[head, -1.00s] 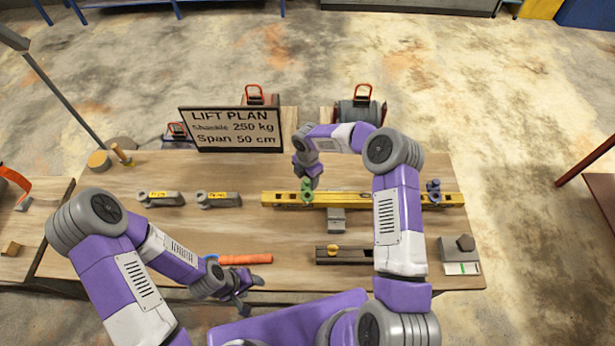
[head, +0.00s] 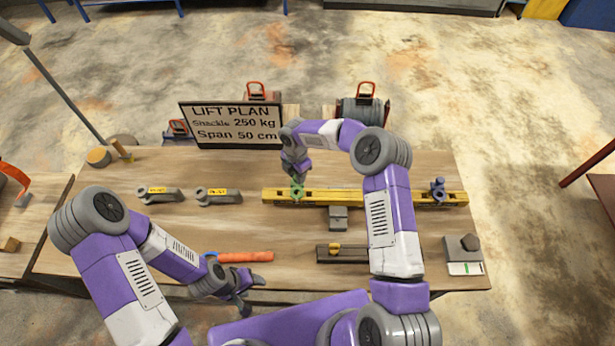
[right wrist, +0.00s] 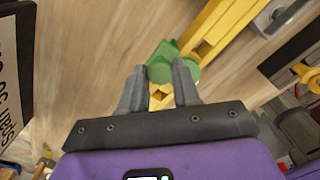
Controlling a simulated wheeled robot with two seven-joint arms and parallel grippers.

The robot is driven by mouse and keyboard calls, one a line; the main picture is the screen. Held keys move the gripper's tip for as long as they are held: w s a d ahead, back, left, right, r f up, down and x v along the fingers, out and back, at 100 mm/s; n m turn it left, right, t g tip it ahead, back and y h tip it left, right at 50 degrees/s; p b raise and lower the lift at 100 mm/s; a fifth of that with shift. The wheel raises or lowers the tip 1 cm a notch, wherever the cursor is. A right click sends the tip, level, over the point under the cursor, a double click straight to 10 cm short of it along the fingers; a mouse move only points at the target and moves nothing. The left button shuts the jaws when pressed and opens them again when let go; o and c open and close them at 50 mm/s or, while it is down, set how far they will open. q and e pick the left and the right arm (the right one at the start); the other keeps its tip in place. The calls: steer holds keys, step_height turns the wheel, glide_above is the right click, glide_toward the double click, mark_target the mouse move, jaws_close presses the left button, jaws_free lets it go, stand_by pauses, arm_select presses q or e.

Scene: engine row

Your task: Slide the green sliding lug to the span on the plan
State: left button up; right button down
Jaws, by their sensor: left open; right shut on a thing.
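The green sliding lug (head: 297,191) sits on the yellow beam (head: 350,197), near the beam's left end. My right gripper (head: 297,178) reaches down from above and is shut on the lug. In the right wrist view the lug (right wrist: 166,66) shows between the two fingertips (right wrist: 158,88). A blue-grey lug (head: 437,187) sits near the beam's right end. The plan board (head: 232,125) reads "LIFT PLAN", "Shackle 250 kg" and "Span 50 cm". My left gripper (head: 243,300) is open and empty at the table's front edge.
Two grey shackles with yellow tags (head: 160,194) lie left of the beam. An orange-handled tool (head: 245,257) lies near my left gripper. A grey block (head: 338,218) is under the beam's middle, and a dark level-like bar (head: 340,253) lies in front. A grey box (head: 462,255) stands at the right.

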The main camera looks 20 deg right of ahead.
steer(key=shift+w+a, duration=0.2)
steer(key=shift+a, duration=0.35)
steer(key=shift+d, duration=0.1)
steer(key=c, duration=0.8)
jaws_free()
step_height(320, 180, up, 8)
steer(key=shift+f+b, duration=0.15)
steer(key=shift+b, duration=0.35)
steer(key=shift+s+f, duration=0.1)
steer(key=shift+s, duration=0.05)
